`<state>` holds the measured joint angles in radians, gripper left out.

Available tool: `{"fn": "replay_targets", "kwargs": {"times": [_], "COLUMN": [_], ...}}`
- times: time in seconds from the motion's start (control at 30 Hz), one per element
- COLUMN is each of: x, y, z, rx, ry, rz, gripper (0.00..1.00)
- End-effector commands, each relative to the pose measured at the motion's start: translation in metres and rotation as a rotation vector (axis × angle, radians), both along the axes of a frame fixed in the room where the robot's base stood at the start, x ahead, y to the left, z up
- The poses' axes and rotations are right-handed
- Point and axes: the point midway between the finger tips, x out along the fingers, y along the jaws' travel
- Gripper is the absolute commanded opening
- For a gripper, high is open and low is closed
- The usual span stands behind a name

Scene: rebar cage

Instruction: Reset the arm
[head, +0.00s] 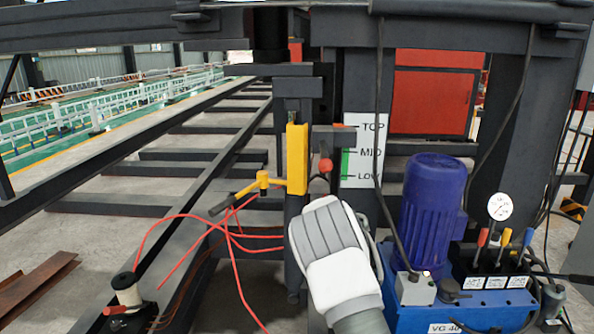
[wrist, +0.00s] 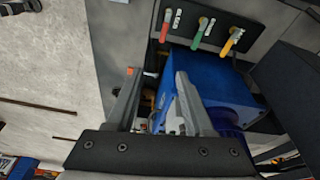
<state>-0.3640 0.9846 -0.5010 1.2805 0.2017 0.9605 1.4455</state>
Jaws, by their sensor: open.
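My arm (head: 335,255), a white and grey link, rises from the bottom middle of the head view, in front of the dark column. My gripper's fingers do not show clearly there. In the wrist view my gripper (wrist: 158,80) is open, its two grey fingers apart with nothing held between them. Behind and between the fingers is a blue housing (wrist: 225,75). Above the fingertips is a dark panel (wrist: 258,40) with red, green and yellow levers; I cannot tell whether any finger touches anything.
A blue motor (head: 432,205) and a lever block with a gauge (head: 500,206) stand close at right. A yellow clamp (head: 297,160) with a black handle is left of the arm. Red wire (head: 235,262) loops near a spool (head: 125,290). Steel beams cross the floor at left.

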Motion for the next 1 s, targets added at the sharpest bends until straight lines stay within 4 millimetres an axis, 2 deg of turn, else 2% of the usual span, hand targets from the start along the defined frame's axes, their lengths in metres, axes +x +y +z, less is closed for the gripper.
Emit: {"fn": "replay_targets", "kwargs": {"times": [0.03, 0.1, 0.27, 0.5, 0.8, 1.0], "x": [-0.005, -0.014, -0.039, -0.087, -0.162, -0.218], "y": [-0.002, -0.004, -0.007, -0.008, -0.005, 0.0], "z": [0.021, 0.044, 0.095, 0.163, 0.23, 0.259], "rx": [0.026, 0.057, 0.121, 0.187, 0.203, 0.165], "ry": [-0.007, -0.01, -0.027, -0.069, -0.139, -0.185], "rz": [0.023, 0.07, 0.189, 0.394, 0.688, 0.897], "gripper": [0.53, 0.53, 0.53, 0.53, 0.53, 0.53]}}
